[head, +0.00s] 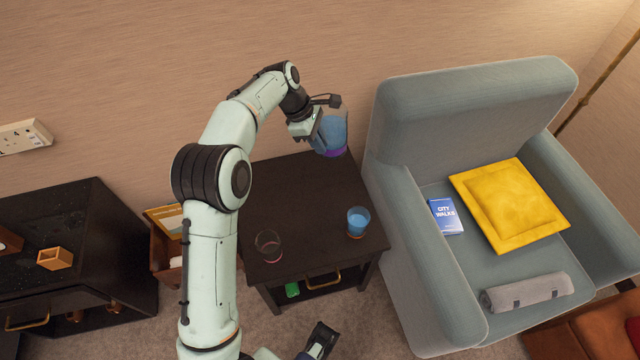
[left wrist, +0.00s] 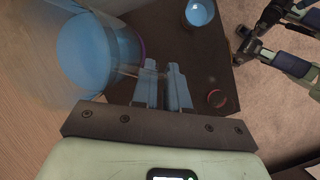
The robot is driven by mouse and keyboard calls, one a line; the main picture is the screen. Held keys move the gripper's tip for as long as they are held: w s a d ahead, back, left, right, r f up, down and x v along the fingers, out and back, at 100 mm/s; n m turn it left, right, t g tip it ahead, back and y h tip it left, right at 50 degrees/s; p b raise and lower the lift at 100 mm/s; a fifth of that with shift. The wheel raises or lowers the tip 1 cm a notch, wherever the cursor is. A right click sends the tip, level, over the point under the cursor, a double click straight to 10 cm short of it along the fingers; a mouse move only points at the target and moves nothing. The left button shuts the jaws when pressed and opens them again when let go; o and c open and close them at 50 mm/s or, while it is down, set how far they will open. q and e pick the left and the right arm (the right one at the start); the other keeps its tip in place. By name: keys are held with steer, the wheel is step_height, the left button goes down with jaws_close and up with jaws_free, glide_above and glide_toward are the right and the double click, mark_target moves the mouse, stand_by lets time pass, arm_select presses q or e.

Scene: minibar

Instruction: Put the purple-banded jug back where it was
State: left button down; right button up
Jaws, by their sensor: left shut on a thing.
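The purple-banded jug (head: 334,133) is clear, holds blue liquid and has its purple band near the base. It is at the back right of the dark side table (head: 312,185), roughly upright. I cannot tell whether its base touches the tabletop. My left gripper (head: 317,128) is shut on the jug from its left side. In the left wrist view the jug (left wrist: 98,52) fills the upper left, beside the nearly closed fingers (left wrist: 164,88). My right gripper (head: 318,342) is low, in front of the table; its finger opening is unclear.
A glass of blue liquid (head: 358,222) stands at the table's front right, an empty glass (head: 268,246) at its front left. The armchair (head: 420,225) is close on the right, the wall behind. The table's middle is clear.

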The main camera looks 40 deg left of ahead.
arm_select(q)
step_height(320, 180, down, 19)
steer(key=a+n+b, duration=0.2)
steer(key=b, duration=0.3)
steer(key=shift+r+t+y, duration=0.15)
steer(key=shift+t+y, duration=0.15)
steer(key=shift+t, duration=0.1)
arm_select(e)
steer(key=w+d+f+t, duration=0.2)
steer(key=w+f, duration=0.3)
steer(key=f, duration=0.1)
steer(key=shift+w+d+h, duration=0.15)
steer(key=shift+w+h, duration=0.25)
arm_select(q)
steer(key=shift+w, duration=0.1)
steer(key=c, duration=1.3)
jaws_free()
steer(key=shift+o, duration=0.8)
steer(key=p+v, duration=0.2)
steer(key=v, duration=1)
arm_select(e)
steer(key=shift+g+y, duration=0.3)
steer(key=shift+g, duration=0.3)
steer(key=s+r, duration=0.1)
steer(key=s+a+r, duration=0.1)
steer(key=s+r, duration=0.1)
steer(key=s, duration=0.1)
steer(key=shift+a, duration=0.4)
